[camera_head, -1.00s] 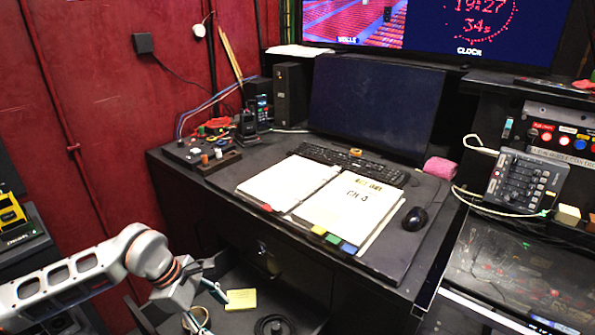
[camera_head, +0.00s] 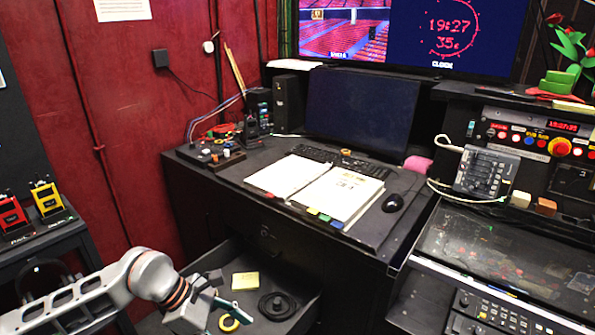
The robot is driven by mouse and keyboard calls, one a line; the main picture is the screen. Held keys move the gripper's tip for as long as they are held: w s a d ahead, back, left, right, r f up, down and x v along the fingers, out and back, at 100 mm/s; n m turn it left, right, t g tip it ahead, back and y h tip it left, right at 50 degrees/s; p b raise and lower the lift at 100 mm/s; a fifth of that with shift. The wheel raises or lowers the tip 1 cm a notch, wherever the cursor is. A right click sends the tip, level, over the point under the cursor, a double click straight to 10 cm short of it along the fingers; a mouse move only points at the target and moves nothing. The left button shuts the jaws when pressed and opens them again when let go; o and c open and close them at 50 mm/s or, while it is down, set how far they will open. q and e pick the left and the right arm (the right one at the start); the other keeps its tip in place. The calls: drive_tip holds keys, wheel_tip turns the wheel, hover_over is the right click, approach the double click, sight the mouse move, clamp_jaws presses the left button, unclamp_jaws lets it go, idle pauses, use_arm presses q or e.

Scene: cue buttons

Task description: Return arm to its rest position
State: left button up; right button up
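My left arm comes in from the lower left, and its gripper (camera_head: 226,292) hangs over the left part of an open drawer (camera_head: 312,287) under the desk. The fingers are small and seen side-on, so I cannot tell if they are open or shut. I see nothing clearly held in them. My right gripper is not in view.
The desk carries an open binder (camera_head: 340,194), a keyboard, a mouse (camera_head: 393,203) and a monitor. A control panel (camera_head: 480,317) stands at right.

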use_arm(q)
drive_tip(key=s+d+r+n+t+h+b, duration=0.1)
drive_tip(key=s+d+r+n+h, duration=0.3)
drive_tip(key=d, duration=0.3)
drive_tip(key=s+d+r+n+t+h, duration=0.1)
drive_tip(key=d+r+n+h, duration=0.2)
drive_tip(key=d+n+h, duration=0.4)
drive_tip(key=w+a+f+n+t+y, duration=0.2)
drive_tip(key=w+a+n+t+y, duration=0.3)
drive_tip(key=n, duration=0.6)
drive_tip(key=a+f+n+t+y, duration=0.1)
drive_tip(key=a+f+n+t, duration=0.15)
drive_tip(key=n+t, duration=0.6)
drive_tip(key=s+a+f+n+y+b, duration=0.1)
drive_tip(key=s+a+f+n+y, duration=0.1)
drive_tip(key=a+f+n+y, duration=0.5)
drive_tip(key=s+a+f+n+g+y, duration=0.1)
drive_tip(key=s+a+f+n+g, duration=0.1)
drive_tip(key=s+f+n, duration=0.4)
drive_tip(key=s+a+f+n+g+y, duration=0.1)
drive_tip(key=s+a+f+n+g, duration=0.2)
drive_tip(key=f, duration=0.7)
drive_tip(key=s+a+n, duration=0.1)
drive_tip(key=s+n, duration=0.1)
drive_tip(key=n, duration=0.1)
drive_tip(key=shift+s+a+y+b, duration=0.3)
drive_tip(key=shift+s, duration=0.05)
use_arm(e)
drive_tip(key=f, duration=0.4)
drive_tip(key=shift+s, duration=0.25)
